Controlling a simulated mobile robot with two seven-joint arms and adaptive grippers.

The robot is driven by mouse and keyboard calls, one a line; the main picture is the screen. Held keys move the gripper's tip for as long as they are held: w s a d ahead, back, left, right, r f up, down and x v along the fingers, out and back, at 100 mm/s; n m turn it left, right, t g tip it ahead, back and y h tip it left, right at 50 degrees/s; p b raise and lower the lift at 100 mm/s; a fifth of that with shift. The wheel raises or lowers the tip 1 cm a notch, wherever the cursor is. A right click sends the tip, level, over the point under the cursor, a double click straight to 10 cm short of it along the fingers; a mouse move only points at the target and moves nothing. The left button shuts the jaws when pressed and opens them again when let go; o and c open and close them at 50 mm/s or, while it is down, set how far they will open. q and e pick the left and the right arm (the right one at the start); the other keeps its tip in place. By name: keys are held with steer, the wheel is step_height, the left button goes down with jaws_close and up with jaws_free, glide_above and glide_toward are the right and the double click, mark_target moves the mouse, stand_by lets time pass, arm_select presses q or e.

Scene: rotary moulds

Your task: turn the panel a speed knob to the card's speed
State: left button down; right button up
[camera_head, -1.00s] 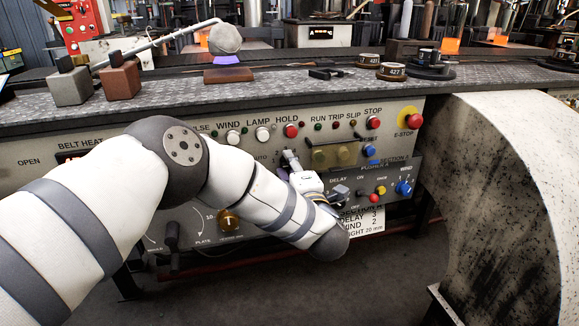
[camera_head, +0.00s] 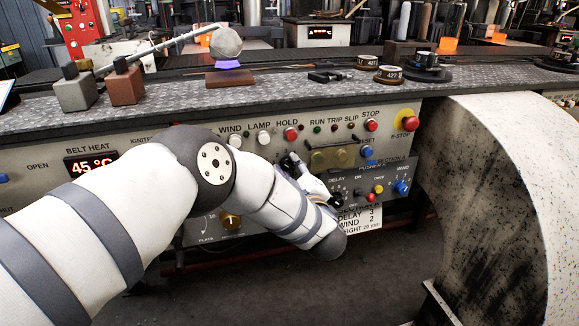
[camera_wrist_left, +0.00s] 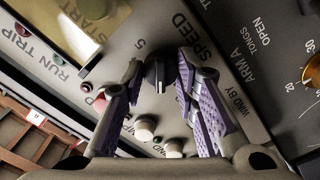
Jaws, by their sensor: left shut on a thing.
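The black speed knob (camera_wrist_left: 158,76) shows in the left wrist view beside the word SPEED and a 5 on the grey panel (camera_wrist_left: 135,22). My left gripper (camera_wrist_left: 159,70) is shut on the knob, with its purple-padded fingers on either side of it. In the head view my left gripper (camera_head: 292,163) is at the panel front (camera_head: 402,140), and my arm hides the speed dial there. The white card (camera_head: 361,217) hangs below the panel and reads DELAY 3, WIND 2 and a line ending 20 mm. Its upper lines are partly hidden. My right gripper is not in view.
A smaller panel with a blue knob (camera_head: 401,187) and a red button (camera_head: 370,198) sits close right of my wrist. A red emergency stop (camera_head: 410,120) is at the panel's upper right. A large pale drum (camera_head: 500,190) stands at right.

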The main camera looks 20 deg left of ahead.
arm_select(q)
steer(key=shift+f+m, duration=0.1)
steer(key=shift+m, duration=0.3)
steer(key=c, duration=1.2)
jaws_free()
steer(key=shift+c, duration=0.2)
steer(key=v, duration=1.2)
